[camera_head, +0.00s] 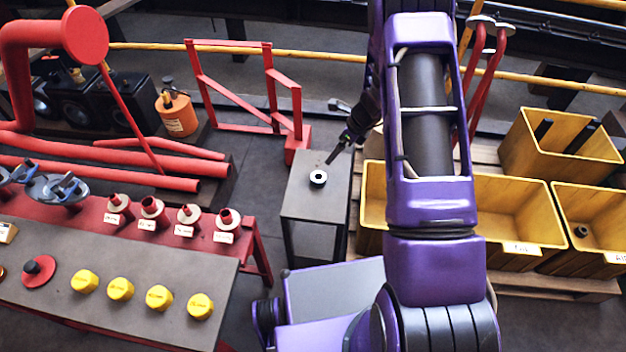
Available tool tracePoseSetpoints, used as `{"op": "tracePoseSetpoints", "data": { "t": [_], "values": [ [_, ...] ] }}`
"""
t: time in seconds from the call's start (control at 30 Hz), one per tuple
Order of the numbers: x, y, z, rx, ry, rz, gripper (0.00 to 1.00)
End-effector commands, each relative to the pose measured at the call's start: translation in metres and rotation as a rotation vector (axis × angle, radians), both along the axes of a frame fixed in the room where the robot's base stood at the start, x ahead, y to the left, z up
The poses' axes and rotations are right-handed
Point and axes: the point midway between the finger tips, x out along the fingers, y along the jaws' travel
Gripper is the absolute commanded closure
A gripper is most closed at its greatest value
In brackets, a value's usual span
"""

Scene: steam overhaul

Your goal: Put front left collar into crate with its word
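A small dark collar (318,178) with a pale ring round its hole lies on top of a small grey stand (302,210). My gripper (331,160) is just above and to the right of it, pointing down and left, apart from it. The gripper is too small here to show whether its fingers are apart. Yellow crates stand at the right: a middle one (543,208) with a label, a right one (562,193) with a dark collar (581,231) inside, and a left one (371,205) partly hidden by my arm. The label words are not clearly readable.
A red-legged bench (150,259) at left carries labelled red fittings (152,208) and yellow caps (159,297). A back crate (540,157) holds dark bars. A red frame (232,97) stands behind the stand. My arm hides the crates' left part.

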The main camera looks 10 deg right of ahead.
Motion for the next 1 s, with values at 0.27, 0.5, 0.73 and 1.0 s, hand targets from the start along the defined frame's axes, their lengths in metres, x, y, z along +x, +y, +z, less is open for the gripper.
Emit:
{"op": "tracePoseSetpoints", "data": {
  "t": [0.27,0.5,0.73,1.0],
  "values": [
    [0.012,0.019,-0.060,-0.002,0.004,0.007,0.00],
    [0.023,0.030,-0.098,-0.004,0.003,0.007,0.00],
    [0.026,0.035,-0.112,-0.003,0.002,0.006,0.00],
    [0.030,0.045,-0.149,-0.004,0.001,0.007,0.00]
  ]
}}
